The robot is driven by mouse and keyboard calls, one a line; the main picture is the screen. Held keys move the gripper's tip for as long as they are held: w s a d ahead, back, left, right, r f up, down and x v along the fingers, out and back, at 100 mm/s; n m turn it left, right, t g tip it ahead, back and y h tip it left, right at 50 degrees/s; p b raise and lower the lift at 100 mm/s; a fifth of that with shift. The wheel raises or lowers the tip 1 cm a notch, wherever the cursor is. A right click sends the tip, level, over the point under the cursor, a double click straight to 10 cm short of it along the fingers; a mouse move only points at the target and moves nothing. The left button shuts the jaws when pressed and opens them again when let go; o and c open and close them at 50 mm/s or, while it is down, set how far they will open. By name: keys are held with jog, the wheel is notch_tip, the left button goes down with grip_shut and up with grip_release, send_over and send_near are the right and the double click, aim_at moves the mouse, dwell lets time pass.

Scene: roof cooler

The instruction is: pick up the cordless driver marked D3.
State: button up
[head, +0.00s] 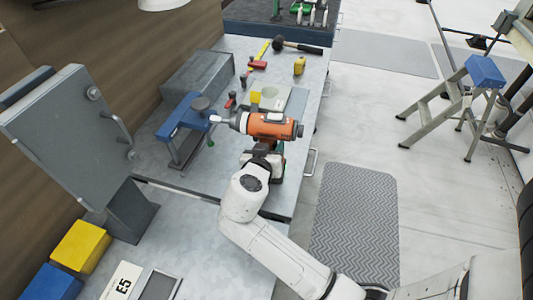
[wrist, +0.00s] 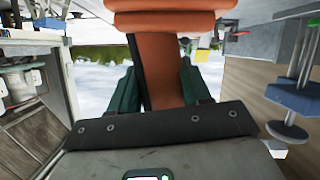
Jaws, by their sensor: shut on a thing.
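An orange cordless driver (head: 272,124) with a dark grey nose pointing left is over the metal workbench. No D3 marking is readable on it. My gripper (head: 264,154) is at its handle, below the orange body. In the wrist view the jaws of my gripper (wrist: 160,92) are shut around the orange handle, one finger on each side, and the driver's body (wrist: 176,20) spans the top of the picture. The driver's lower end is mostly hidden by my wrist, so I cannot tell whether it touches the bench.
A blue vise (head: 185,117) stands just left of the driver's nose. A hammer (head: 298,46) and small coloured items lie further back on the bench (head: 230,172). A grey panel cabinet (head: 70,135) stands at left. A stepladder (head: 455,100) and open floor are at right.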

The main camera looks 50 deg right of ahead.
grip_shut()
jog(key=shift+r, duration=0.15)
jog(key=shift+r, duration=0.1)
